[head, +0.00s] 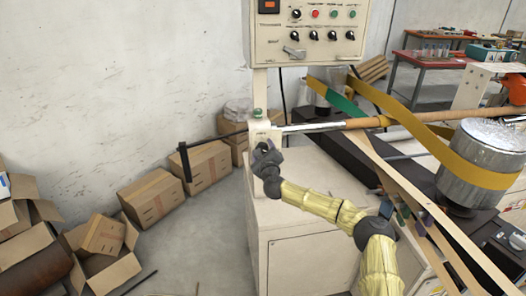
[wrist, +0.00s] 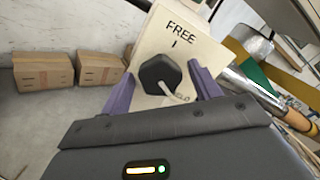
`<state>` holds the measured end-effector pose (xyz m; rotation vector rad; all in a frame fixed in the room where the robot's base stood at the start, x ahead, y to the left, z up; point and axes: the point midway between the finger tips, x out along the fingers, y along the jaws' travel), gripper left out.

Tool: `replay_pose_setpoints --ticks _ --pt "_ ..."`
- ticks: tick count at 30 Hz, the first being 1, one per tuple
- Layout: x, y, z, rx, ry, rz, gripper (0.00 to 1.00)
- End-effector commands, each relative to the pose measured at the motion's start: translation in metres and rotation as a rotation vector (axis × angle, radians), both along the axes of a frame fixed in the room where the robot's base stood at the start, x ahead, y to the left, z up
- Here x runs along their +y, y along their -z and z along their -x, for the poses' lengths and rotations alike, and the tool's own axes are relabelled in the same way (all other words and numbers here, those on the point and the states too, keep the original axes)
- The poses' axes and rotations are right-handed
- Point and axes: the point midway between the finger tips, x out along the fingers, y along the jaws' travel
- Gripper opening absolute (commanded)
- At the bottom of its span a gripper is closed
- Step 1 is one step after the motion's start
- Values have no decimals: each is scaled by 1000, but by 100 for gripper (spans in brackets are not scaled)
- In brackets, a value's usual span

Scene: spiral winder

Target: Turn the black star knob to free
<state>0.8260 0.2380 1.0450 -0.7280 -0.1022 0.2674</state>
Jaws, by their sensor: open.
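The black knob (wrist: 160,74) sits on a cream plate (wrist: 197,48) in the wrist view. The word FREE and a short mark are printed above the knob. A pale pointer (wrist: 174,93) runs from the knob toward the lower right, beside faint lettering that I cannot read surely. My gripper (wrist: 162,80) is open, with one purple finger on each side of the knob; I cannot tell whether either touches it. In the head view my gripper (head: 265,150) is at the cream post (head: 259,128) and hides the knob.
A control panel (head: 308,35) stands above the post. A black crank bar (head: 215,136) sticks out left of the post. A cardboard tube (head: 358,123) and yellow band (head: 405,115) lie to the right.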

Motion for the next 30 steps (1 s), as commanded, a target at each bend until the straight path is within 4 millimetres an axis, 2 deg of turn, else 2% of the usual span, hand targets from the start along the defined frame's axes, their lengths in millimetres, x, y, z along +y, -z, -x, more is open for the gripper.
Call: replay_pose_setpoints --ticks 3,9,10,20,30 --pt "0 0 0 0 0 0 60" --pt "-1 0 0 0 1 0 21" --pt "-1 0 0 0 1 0 18" --pt "-1 1 0 -6 2 25 18" --pt "0 3 0 -52 1 180 18"
